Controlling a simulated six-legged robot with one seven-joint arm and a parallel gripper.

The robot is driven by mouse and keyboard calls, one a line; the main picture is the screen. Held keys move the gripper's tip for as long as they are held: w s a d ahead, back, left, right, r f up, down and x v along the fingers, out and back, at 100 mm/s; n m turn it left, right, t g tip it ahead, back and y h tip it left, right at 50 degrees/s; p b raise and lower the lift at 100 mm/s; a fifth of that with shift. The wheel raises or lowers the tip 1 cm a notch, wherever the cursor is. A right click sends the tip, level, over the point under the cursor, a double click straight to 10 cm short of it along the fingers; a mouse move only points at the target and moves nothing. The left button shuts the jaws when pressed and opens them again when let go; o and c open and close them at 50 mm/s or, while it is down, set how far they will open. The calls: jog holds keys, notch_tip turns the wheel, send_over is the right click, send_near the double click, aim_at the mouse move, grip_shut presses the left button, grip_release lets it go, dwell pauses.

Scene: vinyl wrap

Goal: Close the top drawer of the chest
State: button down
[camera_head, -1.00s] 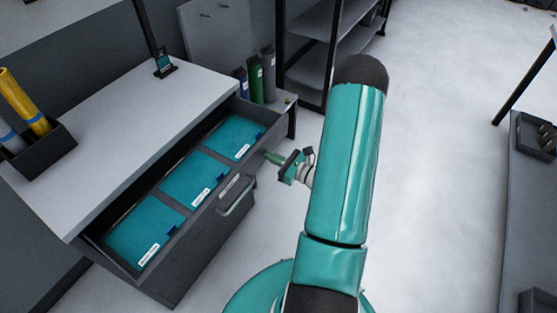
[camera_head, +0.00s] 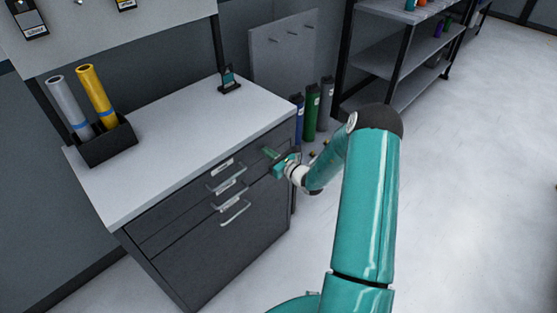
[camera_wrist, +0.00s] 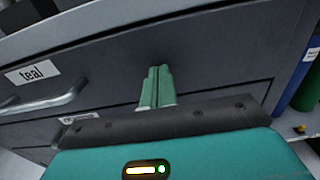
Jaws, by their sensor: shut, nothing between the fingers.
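The chest (camera_head: 215,255) is dark grey with a pale worktop and a stack of drawers with bar handles. Its top drawer (camera_head: 180,202) looks flush with the front below it, and no drawer interior shows. In the wrist view the dark drawer front (camera_wrist: 215,45) carries a white label reading "teal" (camera_wrist: 32,73) and a handle. My gripper (camera_head: 269,154) is shut and empty, at the right part of the top drawer's front. Its green fingers (camera_wrist: 157,73) point at that front; whether they touch it, I cannot tell.
A black holder (camera_head: 108,147) with grey and yellow rolls and a small stand (camera_head: 229,82) sit on the worktop. Blue, green and grey rolls (camera_head: 311,108) stand right of the chest. Shelving (camera_head: 400,60) stands behind. The floor (camera_head: 475,180) at right is clear.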

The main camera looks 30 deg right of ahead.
jog(key=shift+w+a+r, duration=0.15)
jog(key=shift+w+a, duration=0.1)
jog(key=shift+w, duration=0.3)
jog(key=shift+w+a, duration=0.1)
